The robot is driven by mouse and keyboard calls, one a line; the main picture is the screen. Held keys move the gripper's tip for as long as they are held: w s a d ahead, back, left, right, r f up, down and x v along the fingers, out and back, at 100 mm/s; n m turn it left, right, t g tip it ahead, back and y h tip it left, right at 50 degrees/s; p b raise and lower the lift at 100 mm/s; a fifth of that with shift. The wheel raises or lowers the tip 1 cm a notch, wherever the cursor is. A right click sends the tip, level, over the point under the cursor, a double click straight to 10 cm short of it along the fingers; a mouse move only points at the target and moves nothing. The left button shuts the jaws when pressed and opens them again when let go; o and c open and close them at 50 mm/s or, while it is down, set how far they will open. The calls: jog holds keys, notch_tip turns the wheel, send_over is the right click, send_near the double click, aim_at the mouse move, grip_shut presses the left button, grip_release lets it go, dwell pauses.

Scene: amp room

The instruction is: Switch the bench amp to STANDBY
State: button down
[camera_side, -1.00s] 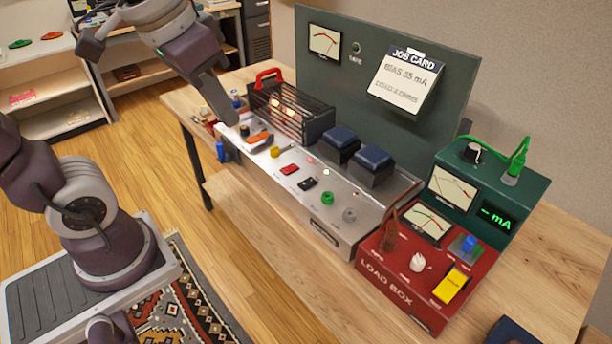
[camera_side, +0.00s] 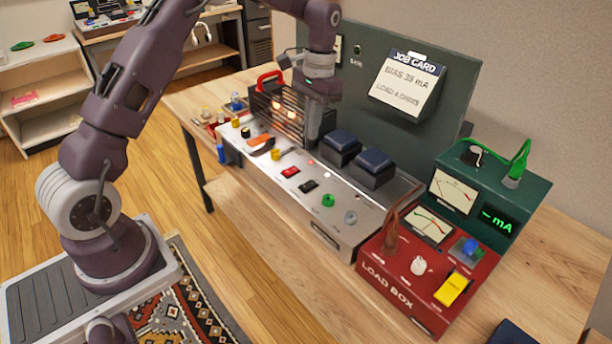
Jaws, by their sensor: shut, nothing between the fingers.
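The bench amp (camera_side: 330,222) is a silver chassis on the wooden bench, with a caged section of glowing tubes (camera_side: 280,104) and two dark blue-topped transformers (camera_side: 356,157). The labels are too small to read, so I cannot tell which control has STANDBY. My gripper (camera_side: 314,138) is shut and empty, pointing down beside the tube cage, left of the transformers. I cannot tell whether it touches the amp.
The red load box (camera_side: 398,298) and a green meter unit (camera_side: 500,190) stand to the right. A dark green board (camera_side: 440,130) with a job card (camera_side: 408,82) rises behind. The tube cage has a red handle (camera_side: 268,78). Bare bench (camera_side: 285,252) lies in front.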

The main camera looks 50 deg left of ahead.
aim_at(305, 186)
jog(key=f, duration=0.4)
jog(key=s+f, duration=0.1)
jog(key=f, duration=0.9)
jog(key=shift+s, duration=0.4)
